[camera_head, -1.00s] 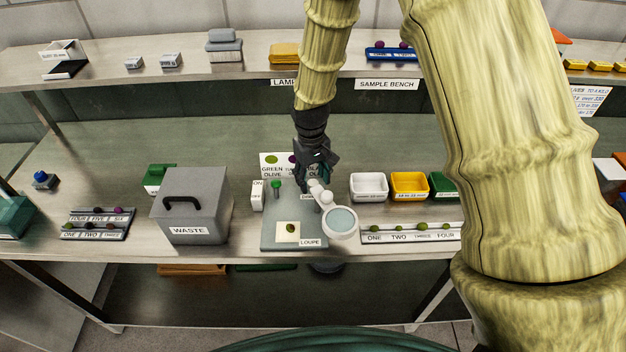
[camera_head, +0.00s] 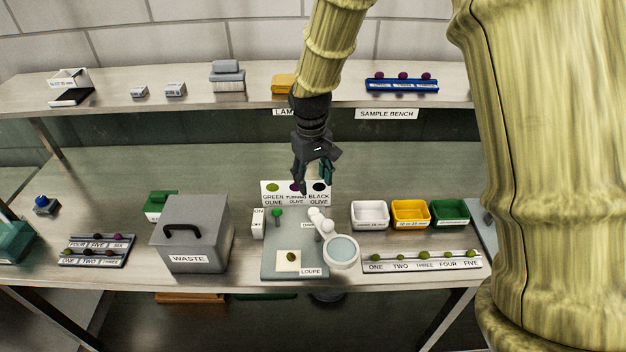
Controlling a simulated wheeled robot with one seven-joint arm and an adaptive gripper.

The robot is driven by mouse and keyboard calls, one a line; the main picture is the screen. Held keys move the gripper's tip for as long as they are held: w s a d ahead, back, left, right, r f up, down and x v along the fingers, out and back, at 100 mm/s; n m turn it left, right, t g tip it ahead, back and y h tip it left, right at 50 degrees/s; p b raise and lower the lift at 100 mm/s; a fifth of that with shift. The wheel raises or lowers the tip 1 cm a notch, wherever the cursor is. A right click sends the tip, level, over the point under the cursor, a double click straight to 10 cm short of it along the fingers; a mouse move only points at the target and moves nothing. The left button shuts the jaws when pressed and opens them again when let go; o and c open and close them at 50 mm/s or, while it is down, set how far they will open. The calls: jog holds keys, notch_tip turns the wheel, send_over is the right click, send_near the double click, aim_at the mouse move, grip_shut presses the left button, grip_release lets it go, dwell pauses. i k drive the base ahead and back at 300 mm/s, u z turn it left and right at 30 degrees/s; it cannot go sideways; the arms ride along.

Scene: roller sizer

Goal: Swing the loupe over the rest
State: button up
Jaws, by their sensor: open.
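The loupe (camera_head: 342,251) is a round pale lens in a white rim on a jointed white arm (camera_head: 320,221). It hangs over the right side of a grey base plate labelled LOUPE. The rest (camera_head: 288,262) looks like the cream square pad on that plate, with a dark green olive (camera_head: 290,257) on it. The lens is to the right of the pad, not over it. My gripper (camera_head: 313,188) is open and empty, pointing down behind the loupe's arm, near the olive colour card. It appears apart from the loupe.
A green-topped knob (camera_head: 277,213) stands on the plate left of the loupe arm. A grey WASTE box (camera_head: 193,235) stands to the left. White, yellow and green trays (camera_head: 410,214) and a numbered olive rack (camera_head: 422,262) lie to the right.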

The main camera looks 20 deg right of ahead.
aim_at(339, 252)
jog(key=k, duration=1)
